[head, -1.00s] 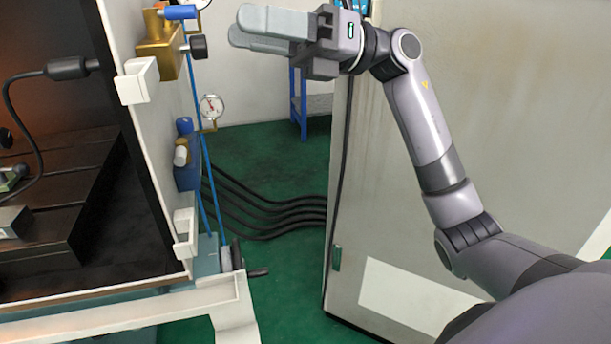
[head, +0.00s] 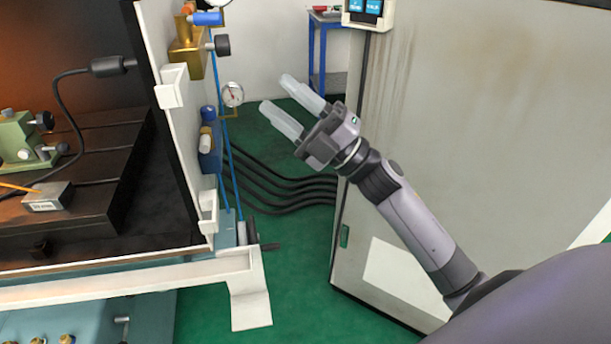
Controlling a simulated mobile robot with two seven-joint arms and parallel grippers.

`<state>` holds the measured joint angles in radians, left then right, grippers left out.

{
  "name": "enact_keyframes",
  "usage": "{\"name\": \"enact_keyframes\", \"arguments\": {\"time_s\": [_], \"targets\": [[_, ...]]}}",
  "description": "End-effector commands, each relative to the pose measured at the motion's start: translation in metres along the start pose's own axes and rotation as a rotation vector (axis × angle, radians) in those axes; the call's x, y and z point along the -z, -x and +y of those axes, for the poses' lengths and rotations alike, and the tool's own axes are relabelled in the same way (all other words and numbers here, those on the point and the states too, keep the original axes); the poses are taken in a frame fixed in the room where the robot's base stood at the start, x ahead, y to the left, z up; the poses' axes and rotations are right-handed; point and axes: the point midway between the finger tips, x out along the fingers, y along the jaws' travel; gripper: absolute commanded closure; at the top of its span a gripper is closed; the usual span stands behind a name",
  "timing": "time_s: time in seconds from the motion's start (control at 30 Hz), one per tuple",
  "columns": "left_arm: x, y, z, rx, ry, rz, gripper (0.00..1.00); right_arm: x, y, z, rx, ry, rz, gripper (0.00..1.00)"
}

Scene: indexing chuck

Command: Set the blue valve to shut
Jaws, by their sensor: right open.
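On the machine's right side panel is a blue body (head: 208,160) with a blue cap and a pale knob (head: 206,137). Above it is a brass body (head: 187,58) with a blue handle (head: 208,18) lying sideways and a black knob (head: 222,45). I cannot tell for sure which is the blue valve. My right gripper (head: 277,94) is open and empty, its fingers pointing up and left. In the picture it is right of the gauge and apart from both bodies. My left gripper is not in view.
A round gauge (head: 232,94) stands beside the blue body. White brackets (head: 171,86) jut from the panel's edge. A grey cabinet (head: 440,130) is on the right. Black cables (head: 290,190) cross the green floor.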

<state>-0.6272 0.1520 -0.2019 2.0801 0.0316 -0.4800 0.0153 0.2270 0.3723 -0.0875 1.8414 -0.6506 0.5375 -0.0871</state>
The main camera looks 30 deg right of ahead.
Motion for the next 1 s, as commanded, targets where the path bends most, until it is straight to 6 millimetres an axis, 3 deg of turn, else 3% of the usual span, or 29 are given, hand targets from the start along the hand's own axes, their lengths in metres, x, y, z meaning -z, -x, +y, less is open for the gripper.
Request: {"name": "enact_keyframes", "arguments": {"time_s": [0.3, 0.6, 0.8, 1.0], "targets": [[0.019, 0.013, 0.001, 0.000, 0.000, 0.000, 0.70, -0.013, 0.041, -0.041, 0.043, -0.281, -0.278, 0.55], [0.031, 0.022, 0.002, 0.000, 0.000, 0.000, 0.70, -0.013, 0.085, -0.079, 0.093, -0.489, -0.507, 0.55], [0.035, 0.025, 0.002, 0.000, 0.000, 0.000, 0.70, -0.010, 0.105, -0.095, 0.116, -0.571, -0.602, 0.55], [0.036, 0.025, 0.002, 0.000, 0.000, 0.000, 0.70, -0.008, 0.113, -0.101, 0.125, -0.600, -0.637, 0.55]]}}
